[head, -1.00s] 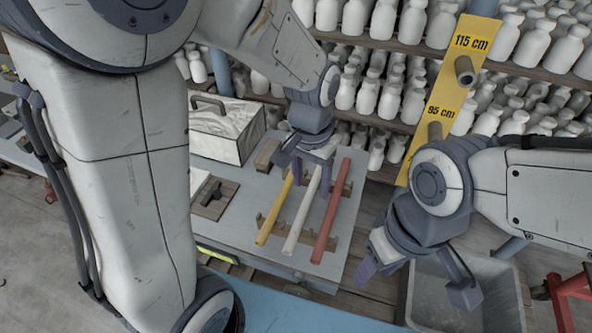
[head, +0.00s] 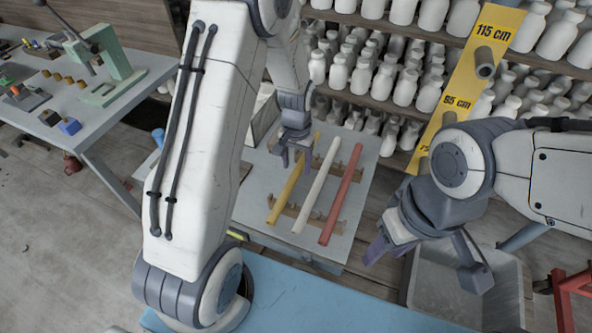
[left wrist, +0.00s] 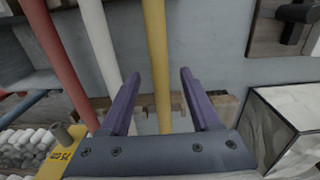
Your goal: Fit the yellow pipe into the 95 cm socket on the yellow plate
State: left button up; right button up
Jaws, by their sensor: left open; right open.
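The yellow pipe (head: 289,196) lies on a notched wooden rack, left of a white pipe (head: 316,186) and a red pipe (head: 341,207). My left gripper (head: 294,160) is open at the yellow pipe's far part. In the left wrist view the yellow pipe (left wrist: 156,50) runs between the open fingers (left wrist: 160,76), with gaps visible on both sides. The yellow plate (head: 466,70) leans at the shelves. My right gripper (head: 418,262) is open and empty below the plate.
A grey bin (head: 450,310) stands under my right gripper. Shelves of white bottles (head: 375,75) line the back. A box (left wrist: 290,125) stands beside the rack. A side table (head: 75,110) with a green press is at the left.

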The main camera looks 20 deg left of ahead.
pick_arm(q)
jog(key=shift+f, duration=0.95)
jog(key=shift+c, duration=0.3)
grip_shut()
jog(key=shift+r, duration=0.2)
